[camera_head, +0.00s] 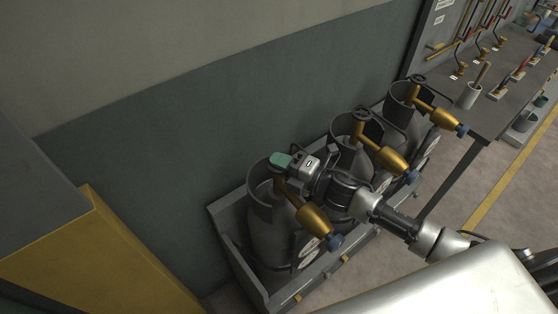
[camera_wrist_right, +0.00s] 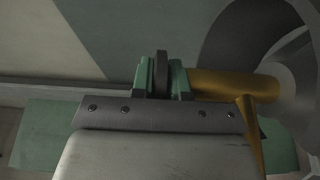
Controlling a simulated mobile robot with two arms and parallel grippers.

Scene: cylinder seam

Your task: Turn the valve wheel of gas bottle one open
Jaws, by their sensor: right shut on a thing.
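Three grey gas bottles with brass valves stand in a row in a grey rack. My right gripper (camera_head: 282,161) is at the top of the nearest bottle (camera_head: 268,238), at the left end of the row. In the right wrist view the green fingertips (camera_wrist_right: 162,76) are shut on the dark rim of a valve wheel (camera_wrist_right: 162,70), seen edge-on. The brass valve body (camera_wrist_right: 225,84) runs right from it. In the head view my gripper hides most of this wheel. My left gripper is not in view.
The middle bottle (camera_head: 358,165) and far bottle (camera_head: 399,100) stand close on the right, with their own wheels. The rack (camera_head: 235,252) stands along the wall. A yellow cabinet (camera_head: 110,262) is at left. A grey bench (camera_head: 478,118) with tools is at far right.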

